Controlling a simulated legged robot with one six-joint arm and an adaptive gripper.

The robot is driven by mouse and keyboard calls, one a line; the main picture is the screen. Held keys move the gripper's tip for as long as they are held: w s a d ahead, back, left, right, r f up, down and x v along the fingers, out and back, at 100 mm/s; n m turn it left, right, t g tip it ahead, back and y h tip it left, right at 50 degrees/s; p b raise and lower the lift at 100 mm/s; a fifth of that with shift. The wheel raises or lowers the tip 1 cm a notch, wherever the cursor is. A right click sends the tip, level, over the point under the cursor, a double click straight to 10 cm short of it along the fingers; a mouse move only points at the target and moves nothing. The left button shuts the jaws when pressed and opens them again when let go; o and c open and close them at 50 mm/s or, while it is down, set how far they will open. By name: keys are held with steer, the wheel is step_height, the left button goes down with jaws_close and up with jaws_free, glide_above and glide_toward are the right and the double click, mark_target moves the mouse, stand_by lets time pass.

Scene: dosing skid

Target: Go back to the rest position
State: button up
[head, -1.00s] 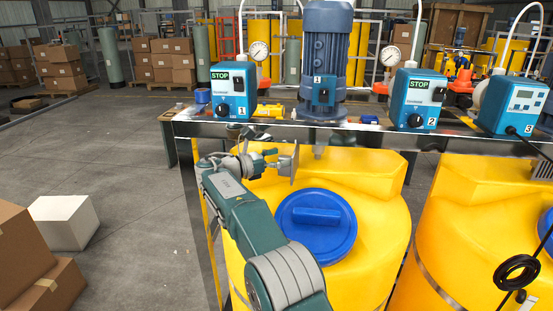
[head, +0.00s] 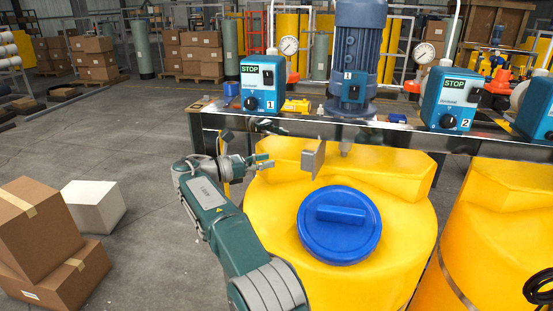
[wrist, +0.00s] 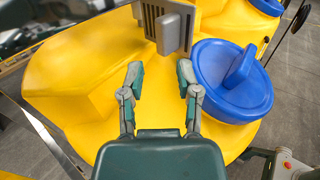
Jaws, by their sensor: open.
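My gripper (head: 264,162) is at the end of my green arm, in front of the left yellow tank in the head view. In the wrist view my gripper (wrist: 160,78) has its two fingers spread with nothing between the tips. A grey plate (head: 313,158) stands out below the skid's metal shelf, to the right of my gripper and apart from it. In the wrist view the grey plate (wrist: 174,33) is beyond the fingertips, in front of a dark slatted piece.
The yellow tank (head: 275,220) with its blue lid (head: 340,225) is close to my arm. Above is the metal shelf (head: 290,125) with pump 1 (head: 263,86), a blue motor (head: 357,50) and pump 2 (head: 451,100). Cardboard boxes (head: 38,225) and a white box (head: 94,206) stand left on open floor.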

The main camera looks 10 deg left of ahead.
stand_by(0.3)
steer(key=d+r+m+g+y, duration=0.3)
steer(key=d+r+m, duration=0.15)
steer(key=d, duration=1.05)
steer(key=s+d+r+m+g+y, duration=0.2)
steer(key=s+d+m+y, duration=0.25)
steer(key=s+d, duration=0.65)
steer(key=s+d+f+m+y, duration=0.2)
steer(key=s+d+f+m, duration=0.1)
steer(key=s, duration=0.5)
steer(key=s+d+f+m+y, duration=0.2)
steer(key=s+d+f+m, duration=0.1)
steer(key=s+f+m, duration=0.2)
steer(key=s+d+f+m+y, duration=0.3)
steer(key=s+m, duration=0.5)
steer(key=s, duration=0.4)
steer(key=shift+s+d+f, duration=0.15)
steer(key=shift+d+f, duration=0.15)
steer(key=shift+f, duration=0.35)
